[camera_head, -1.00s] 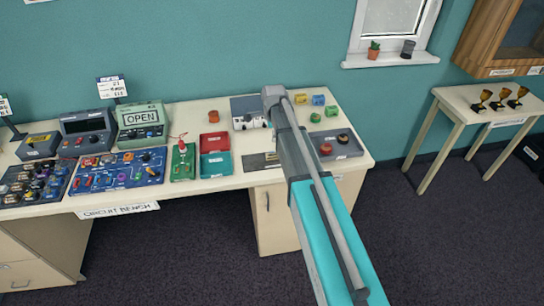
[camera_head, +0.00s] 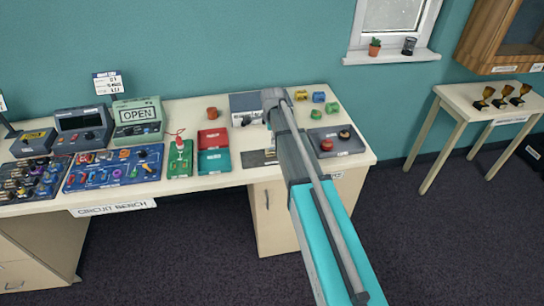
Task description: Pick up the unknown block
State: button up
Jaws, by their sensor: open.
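Several small coloured blocks stand on the bench around my arm's end: an orange-brown block (camera_head: 212,114) to the left, and a yellow block (camera_head: 301,95), a blue block (camera_head: 318,98) and green blocks (camera_head: 332,108) to the right. I cannot tell which one is the unknown block; no label on them is readable. My gripper (camera_head: 256,120) is open over the grey-blue panel (camera_head: 243,102) at the back of the bench. It is small and partly hidden by my arm. No block is visible between its fingers.
Red (camera_head: 212,138) and teal (camera_head: 214,161) trays, a green board (camera_head: 179,166) and a blue circuit board (camera_head: 90,182) lie to the left. A trophy table (camera_head: 459,101) stands apart at right.

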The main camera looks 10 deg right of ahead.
jog(key=b, duration=0.4)
send_over(271, 151)
jog(key=shift+s+f, duration=0.15)
jog(key=shift+f, duration=0.95)
jog(key=shift+s+f, duration=0.1)
jog(key=shift+f, duration=1)
jog(key=shift+f, duration=0.1)
jog(key=shift+w+f+b, duration=0.2)
jog(key=shift+f+b, duration=1.05)
jog(key=shift+w+f+b, duration=0.2)
jog(key=shift+f+b, duration=1.05)
grip_shut()
